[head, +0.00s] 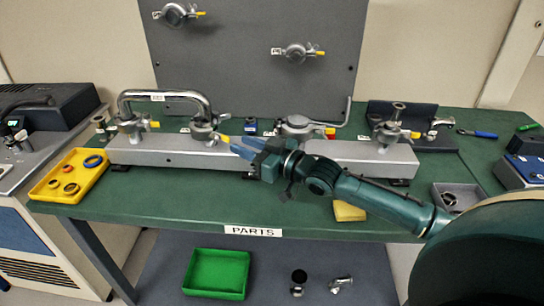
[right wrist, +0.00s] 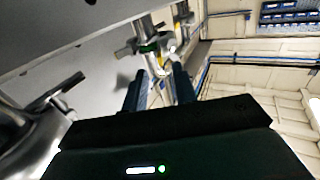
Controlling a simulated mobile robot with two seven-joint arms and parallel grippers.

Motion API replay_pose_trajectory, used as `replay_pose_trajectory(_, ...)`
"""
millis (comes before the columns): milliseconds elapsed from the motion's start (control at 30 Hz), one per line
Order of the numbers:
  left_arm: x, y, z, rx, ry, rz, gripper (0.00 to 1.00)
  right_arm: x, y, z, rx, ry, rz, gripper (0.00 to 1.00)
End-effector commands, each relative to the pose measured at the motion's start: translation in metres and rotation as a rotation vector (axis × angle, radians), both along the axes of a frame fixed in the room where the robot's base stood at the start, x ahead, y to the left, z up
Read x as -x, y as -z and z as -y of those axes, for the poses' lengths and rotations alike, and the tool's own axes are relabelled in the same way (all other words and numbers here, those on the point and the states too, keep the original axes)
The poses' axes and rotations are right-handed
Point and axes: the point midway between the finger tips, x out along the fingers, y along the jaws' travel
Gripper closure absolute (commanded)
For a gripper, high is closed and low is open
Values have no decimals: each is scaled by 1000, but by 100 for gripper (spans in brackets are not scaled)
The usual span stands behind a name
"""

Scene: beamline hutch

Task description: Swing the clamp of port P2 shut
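The grey rail (head: 165,155) on the bench carries several ports with metal clamps; their small labels are too small to read. The second clamp from the left (head: 203,126) sits under the right end of a bent metal tube (head: 165,97); whether its swing part is open cannot be told. My right gripper (head: 236,146) is just right of this clamp, fingers toward it, apart from it as far as I can see. In the right wrist view my two fingers (right wrist: 159,90) stand apart with nothing gripped, and a metal clamp with a tube (right wrist: 150,45) shows beyond them. My left gripper is not in view.
A yellow tray (head: 45,192) with rings stands left of the rail. Another port with a bent rod (head: 347,112) is right of my gripper. A grey panel (head: 250,60) rises behind. A yellow block (head: 349,211) lies near the bench front, and a green tray (head: 216,270) stands below.

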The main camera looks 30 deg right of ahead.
Motion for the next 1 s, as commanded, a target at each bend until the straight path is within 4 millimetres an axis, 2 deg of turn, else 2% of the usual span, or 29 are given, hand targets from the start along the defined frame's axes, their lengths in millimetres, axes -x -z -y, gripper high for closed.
replay_pose_trajectory(33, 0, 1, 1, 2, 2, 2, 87, 11, 3, 4, 4, -2, -3, 72)
replay_pose_trajectory(200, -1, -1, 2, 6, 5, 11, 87, 37, 2, 19, 3, 0, -4, 72)
replay_pose_trajectory(400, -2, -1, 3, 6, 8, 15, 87, 61, 2, 31, 3, 0, -3, 72)
replay_pose_trajectory(633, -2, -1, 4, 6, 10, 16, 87, 74, 0, 38, 1, -1, 0, 72)
replay_pose_trajectory(1000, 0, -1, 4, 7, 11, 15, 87, 76, -1, 39, 1, -1, 2, 73)
